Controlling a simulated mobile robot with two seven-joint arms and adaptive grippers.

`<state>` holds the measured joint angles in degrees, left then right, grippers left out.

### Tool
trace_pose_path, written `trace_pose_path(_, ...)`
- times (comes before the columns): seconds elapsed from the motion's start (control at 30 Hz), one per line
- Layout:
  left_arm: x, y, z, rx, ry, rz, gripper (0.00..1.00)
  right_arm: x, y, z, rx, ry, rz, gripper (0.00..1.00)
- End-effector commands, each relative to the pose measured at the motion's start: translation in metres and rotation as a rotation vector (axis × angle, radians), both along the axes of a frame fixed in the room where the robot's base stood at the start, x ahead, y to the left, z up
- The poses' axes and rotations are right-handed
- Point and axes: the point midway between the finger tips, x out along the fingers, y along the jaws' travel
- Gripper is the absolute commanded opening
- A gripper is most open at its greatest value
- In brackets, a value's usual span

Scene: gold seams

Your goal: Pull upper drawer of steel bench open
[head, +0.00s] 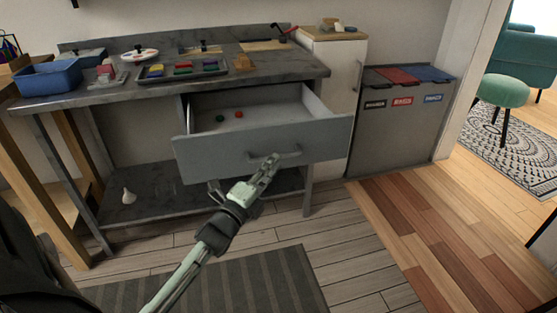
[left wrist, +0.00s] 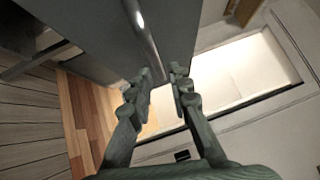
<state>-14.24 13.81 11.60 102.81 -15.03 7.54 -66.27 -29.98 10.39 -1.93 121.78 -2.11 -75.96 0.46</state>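The steel bench (head: 120,95) stands against the back wall. Its upper drawer (head: 215,155) is pulled well out, and its inside shows from above. My left gripper (head: 271,161) is at the bar handle (head: 289,154) on the drawer front. The exact contact is partly hidden. My right gripper is not in view.
A blue bin (head: 50,78) and several trays stand on the bench top. A white bottle-like thing (head: 128,195) stands on the lower shelf. A white cabinet (head: 330,95) and a grey sorting bin (head: 395,130) stand to the right. The floor in front is clear, with a striped mat (head: 235,285).

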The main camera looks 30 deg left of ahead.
Motion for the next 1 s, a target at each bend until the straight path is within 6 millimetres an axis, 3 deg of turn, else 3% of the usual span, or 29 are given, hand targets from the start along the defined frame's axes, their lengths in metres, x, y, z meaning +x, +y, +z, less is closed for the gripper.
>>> trace_pose_path(0.1, 0.017, 0.002, 0.003, 0.002, -0.001, 0.000, 0.19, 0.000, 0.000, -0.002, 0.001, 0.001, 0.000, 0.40)
trace_pose_path(0.3, 0.030, 0.002, 0.004, 0.002, 0.001, -0.001, 0.19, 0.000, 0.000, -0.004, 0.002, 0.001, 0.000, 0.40)
trace_pose_path(0.57, 0.031, 0.002, 0.004, 0.001, 0.001, -0.001, 0.18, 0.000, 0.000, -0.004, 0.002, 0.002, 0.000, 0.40)
trace_pose_path(0.7, 0.031, 0.002, 0.004, 0.001, 0.001, 0.000, 0.00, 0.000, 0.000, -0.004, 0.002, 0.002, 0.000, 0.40)
trace_pose_path(1.0, 0.031, 0.002, 0.005, 0.001, -0.002, 0.000, 0.00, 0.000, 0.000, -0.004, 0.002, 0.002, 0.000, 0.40)
